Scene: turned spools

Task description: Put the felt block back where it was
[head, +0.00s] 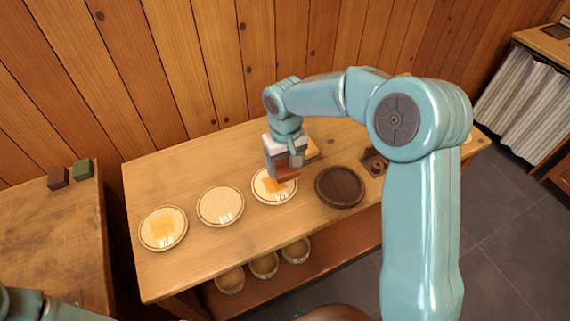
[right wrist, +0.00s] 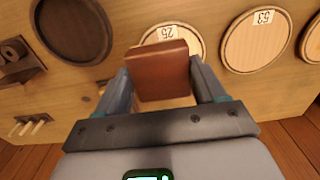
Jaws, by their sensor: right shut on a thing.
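My right gripper (head: 285,168) is shut on a reddish-brown block (head: 287,173). In the right wrist view the block (right wrist: 160,72) sits between the two fingers (right wrist: 162,90), slightly tilted in the picture. In the head view the gripper is over the third pale round board (head: 259,191), which shows an orange patch. The block hides part of this board in both views, and I cannot tell the height between them. I take the held block as the felt block, though its material is unclear. My left gripper is out of view.
A dark round board (head: 340,187) is to the right. Bowls (head: 264,264) sit on the lower shelf. Dark red (head: 58,178) and green (head: 83,169) blocks rest on the left table.

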